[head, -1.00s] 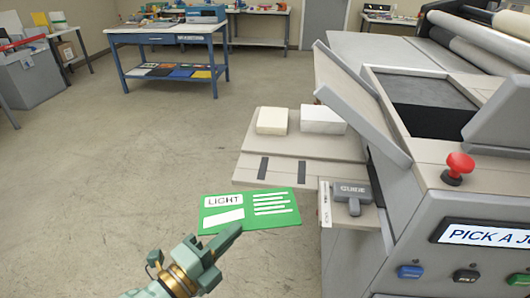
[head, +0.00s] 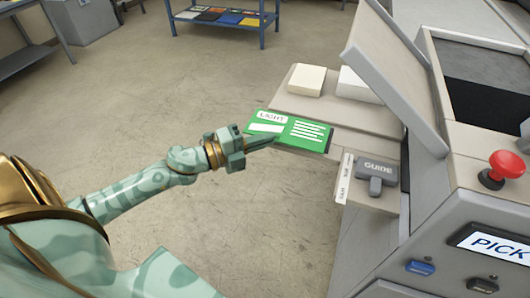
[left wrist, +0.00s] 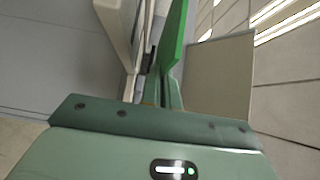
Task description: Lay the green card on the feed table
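The green card (head: 308,134), marked LIGHT, is in my left gripper (head: 262,144), which is shut on its near left edge. In the head view the card overlaps the front strip of the feed table (head: 325,107). Whether it touches the table or hovers above it I cannot tell. In the left wrist view the card (left wrist: 175,35) shows nearly edge-on, rising from between the fingers (left wrist: 163,95). The card hides the dark strips on the table front. My right gripper is in neither view.
Two pale stacks, one cream (head: 307,80) and one white (head: 357,84), sit at the back of the feed table. A slanted panel (head: 395,75) and red button (head: 501,169) are on the machine. Open floor lies left.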

